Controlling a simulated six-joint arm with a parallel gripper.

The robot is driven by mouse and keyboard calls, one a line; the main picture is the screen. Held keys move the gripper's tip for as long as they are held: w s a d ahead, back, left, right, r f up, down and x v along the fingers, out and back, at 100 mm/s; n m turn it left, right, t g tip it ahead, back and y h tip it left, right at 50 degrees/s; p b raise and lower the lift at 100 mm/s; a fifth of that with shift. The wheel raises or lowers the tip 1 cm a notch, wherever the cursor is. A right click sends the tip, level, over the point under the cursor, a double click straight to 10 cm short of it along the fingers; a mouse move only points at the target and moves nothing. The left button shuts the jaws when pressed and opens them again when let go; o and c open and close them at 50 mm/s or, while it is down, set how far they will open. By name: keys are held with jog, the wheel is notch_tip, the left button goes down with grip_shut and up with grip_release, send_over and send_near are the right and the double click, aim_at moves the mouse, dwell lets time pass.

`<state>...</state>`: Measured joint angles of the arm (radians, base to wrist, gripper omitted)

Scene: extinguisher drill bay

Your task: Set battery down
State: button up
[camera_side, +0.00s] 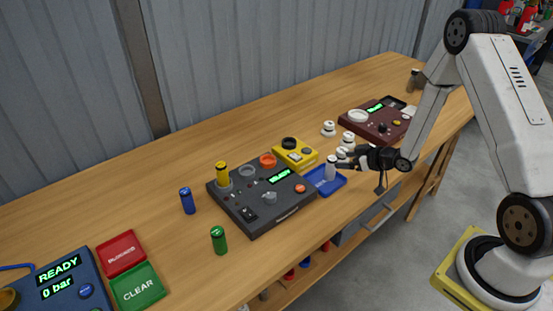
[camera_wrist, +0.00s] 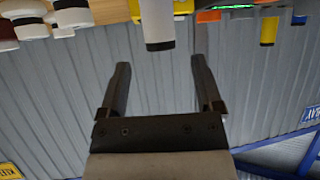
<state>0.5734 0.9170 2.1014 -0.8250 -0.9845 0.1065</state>
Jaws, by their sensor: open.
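A white battery (camera_side: 331,167) stands upright on a small blue tray (camera_side: 323,190) beside the dark grey tester. In the wrist view the white battery (camera_wrist: 157,22) has a dark end and lies ahead of the fingers, about midway between their lines. My gripper (camera_side: 342,164) is close to the battery's right side in the side view. In the wrist view my gripper (camera_wrist: 161,66) is open, with wall visible between the fingers and nothing held. The battery's far end is cut off by the wrist view's edge.
The dark grey tester (camera_side: 262,200) holds a yellow battery (camera_side: 222,174). A blue battery (camera_side: 187,201) and a green battery (camera_side: 219,241) stand at its left. A yellow box (camera_side: 295,154), white-topped pieces (camera_side: 348,139) and a maroon device (camera_side: 376,122) are behind. Bench is clear at back left.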

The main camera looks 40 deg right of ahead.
jog(key=shift+v, duration=2.3)
jog(key=shift+w+a+r, duration=0.1)
jog(key=s+a+r+m+g+h, duration=0.1)
jog(key=s+a+r+g, duration=0.3)
jog(key=a, duration=0.4)
jog(key=s+a+r+m+g+h, duration=0.1)
jog(key=s+a+r+g, duration=0.4)
jog(key=s+a+r, duration=0.1)
jog(key=shift+s+a, duration=0.9)
jog(key=shift+a, duration=0.1)
